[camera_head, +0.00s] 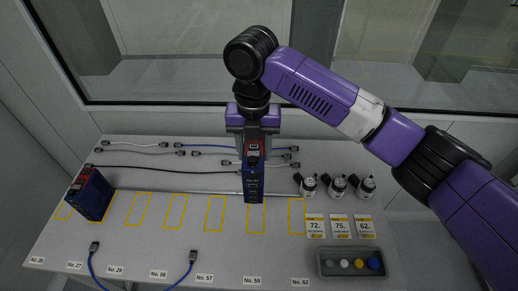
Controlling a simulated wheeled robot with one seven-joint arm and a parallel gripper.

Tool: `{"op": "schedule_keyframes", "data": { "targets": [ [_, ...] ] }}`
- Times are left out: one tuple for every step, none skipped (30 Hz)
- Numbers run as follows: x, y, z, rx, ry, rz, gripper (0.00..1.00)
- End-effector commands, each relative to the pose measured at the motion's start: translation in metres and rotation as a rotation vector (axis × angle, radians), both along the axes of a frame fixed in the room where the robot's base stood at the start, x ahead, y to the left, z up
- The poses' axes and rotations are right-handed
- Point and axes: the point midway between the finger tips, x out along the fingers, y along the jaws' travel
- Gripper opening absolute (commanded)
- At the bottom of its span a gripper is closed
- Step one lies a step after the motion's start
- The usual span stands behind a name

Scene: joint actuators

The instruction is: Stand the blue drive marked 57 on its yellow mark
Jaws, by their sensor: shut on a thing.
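My gripper (253,135) points down over the table and is shut on a blue drive (253,183) with a dark front. The drive hangs upright; its number is too small to read. Its lower end appears at the back edge of the yellow outline behind the label No. 59 (252,281); I cannot tell whether it touches the table. The yellow mark (207,213) behind the label No. 57 (204,278) is one place to the left and empty.
Another blue drive (90,194) stands on a mark at the left. Several cables (145,170) lie behind the marks. Motors (335,188), yellow cards (340,227) and a grey tray (350,276) are at the right. A blue cable (93,268) lies in front of the marks.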

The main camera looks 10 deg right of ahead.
Motion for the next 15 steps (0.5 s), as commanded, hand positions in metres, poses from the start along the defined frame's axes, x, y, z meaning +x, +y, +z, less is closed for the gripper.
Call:
{"op": "schedule_keyframes", "data": {
  "targets": [
    [0.001, 0.0, 0.002, 0.0, -0.002, 0.0, 0.0],
    [0.001, 0.0, 0.002, 0.0, -0.002, 0.0, 0.0],
    [0.001, 0.0, 0.002, 0.0, -0.002, 0.0, 0.0],
    [0.001, 0.0, 0.002, 0.0, -0.002, 0.0, 0.0],
    [0.001, 0.001, 0.002, 0.0, -0.002, 0.0, 0.0],
    [0.001, 0.002, 0.002, 0.0, -0.002, 0.001, 0.0],
    [0.002, 0.004, 0.002, 0.0, -0.002, 0.001, 0.0],
    [0.002, 0.006, 0.002, 0.0, -0.002, 0.001, 0.0],
    [0.003, 0.01, 0.002, 0.0, -0.002, 0.002, 0.0],
    [0.004, 0.013, 0.002, 0.001, -0.002, 0.002, 0.0],
    [0.005, 0.016, 0.002, 0.0, -0.002, 0.002, 0.0],
    [0.006, 0.02, 0.002, 0.0, -0.002, 0.001, 0.0],
    [0.007, 0.023, 0.002, 0.0, -0.002, 0.002, 0.0],
    [0.007, 0.026, 0.002, 0.0, -0.002, 0.002, 0.0],
    [0.008, 0.03, 0.002, 0.001, -0.002, 0.001, 0.0]
  ]
}}
